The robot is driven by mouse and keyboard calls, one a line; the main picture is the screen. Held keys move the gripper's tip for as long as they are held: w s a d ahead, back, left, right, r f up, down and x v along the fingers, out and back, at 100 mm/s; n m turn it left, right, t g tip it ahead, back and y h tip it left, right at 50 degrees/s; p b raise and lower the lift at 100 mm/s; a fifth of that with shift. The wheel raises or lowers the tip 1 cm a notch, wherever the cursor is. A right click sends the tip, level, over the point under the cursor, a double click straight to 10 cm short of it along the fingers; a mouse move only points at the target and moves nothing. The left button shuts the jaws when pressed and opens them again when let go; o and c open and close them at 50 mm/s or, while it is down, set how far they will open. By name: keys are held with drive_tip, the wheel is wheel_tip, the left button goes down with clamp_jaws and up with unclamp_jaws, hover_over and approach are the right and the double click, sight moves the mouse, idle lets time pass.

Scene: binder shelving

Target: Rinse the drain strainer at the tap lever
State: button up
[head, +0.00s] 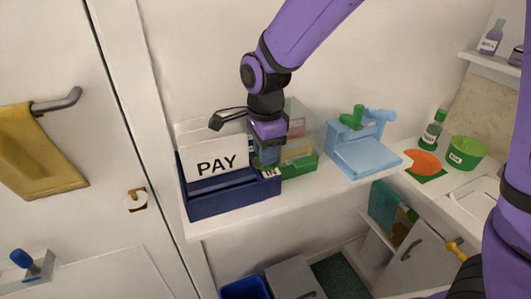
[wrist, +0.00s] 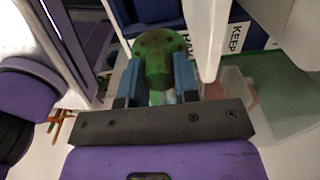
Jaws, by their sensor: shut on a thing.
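My gripper (head: 266,157) points down beside the navy box and the white PAY card. In the wrist view its blue fingers (wrist: 159,78) are shut on a green round piece with dark spots and a knob (wrist: 158,50), which looks like the drain strainer. In the head view the held piece cannot be told apart from the green things behind the fingers. A light-blue fixture (head: 368,157) with a flat tray, a green upright knob (head: 358,113) and a blue arm-like part (head: 379,115) stands to the right on the shelf. Whether that is the tap lever I cannot tell.
The navy box (head: 230,198) holds the white PAY card (head: 212,155). A green box (head: 300,166) and a clear bin (head: 303,120) stand close to my gripper. A green tub (head: 466,152), an orange disc (head: 423,163) and a bottle (head: 434,130) are at right.

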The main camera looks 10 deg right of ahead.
drive_tip(key=r, duration=0.3)
drive_tip(key=shift+s+r, duration=0.15)
drive_tip(key=shift+s, duration=0.25)
drive_tip(key=s+r, duration=0.1)
drive_tip(key=s, duration=1.4)
drive_tip(key=shift+s+d+r, duration=0.15)
drive_tip(key=shift+d, duration=0.05)
